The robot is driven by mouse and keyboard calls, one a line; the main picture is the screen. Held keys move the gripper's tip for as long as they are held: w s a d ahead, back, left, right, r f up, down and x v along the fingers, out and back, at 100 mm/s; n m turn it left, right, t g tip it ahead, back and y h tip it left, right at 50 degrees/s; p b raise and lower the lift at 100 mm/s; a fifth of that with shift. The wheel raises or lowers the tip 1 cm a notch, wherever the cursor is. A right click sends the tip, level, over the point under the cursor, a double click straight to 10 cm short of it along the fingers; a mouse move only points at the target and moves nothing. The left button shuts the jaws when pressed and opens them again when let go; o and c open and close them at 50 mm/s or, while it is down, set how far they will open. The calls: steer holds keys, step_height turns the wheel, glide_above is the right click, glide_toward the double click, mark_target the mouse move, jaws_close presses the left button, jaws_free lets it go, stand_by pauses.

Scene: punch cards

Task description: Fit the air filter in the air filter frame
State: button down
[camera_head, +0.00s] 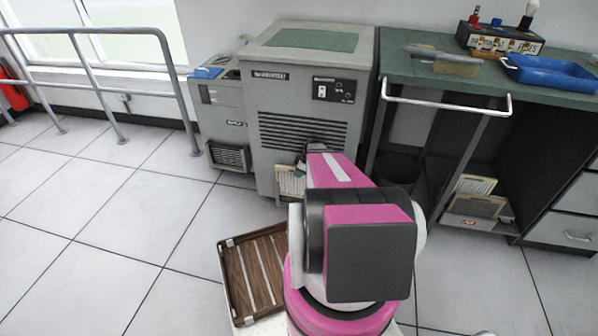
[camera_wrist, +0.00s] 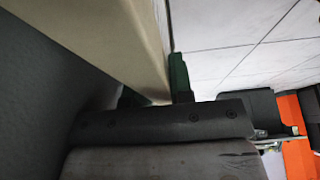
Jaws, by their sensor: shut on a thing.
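The air filter (camera_head: 291,184) is a cream, ribbed panel low at the front of the grey cabinet, partly hidden behind my arm. In the wrist view a cream panel (camera_wrist: 105,35), which looks like the filter, fills the upper left. My gripper (camera_wrist: 155,88) has its green fingers shut on the panel's edge. In the head view my gripper (camera_head: 302,166) is mostly hidden by my pink arm.
The grey cabinet (camera_head: 262,100) stands beside a smaller unit with a black grille (camera_head: 230,157). A green-topped bench (camera_head: 400,66) is on the right, with more panels (camera_head: 474,206) below it. A slatted brown tray (camera_head: 235,285) is near my arm. A rail (camera_head: 95,88) and open floor are left.

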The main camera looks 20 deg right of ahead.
mark_target(299, 183)
steer(key=shift+f, duration=1.05)
steer(key=shift+f, duration=1.5)
steer(key=shift+f, duration=1.6)
steer(key=shift+c, duration=2.3)
jaws_free()
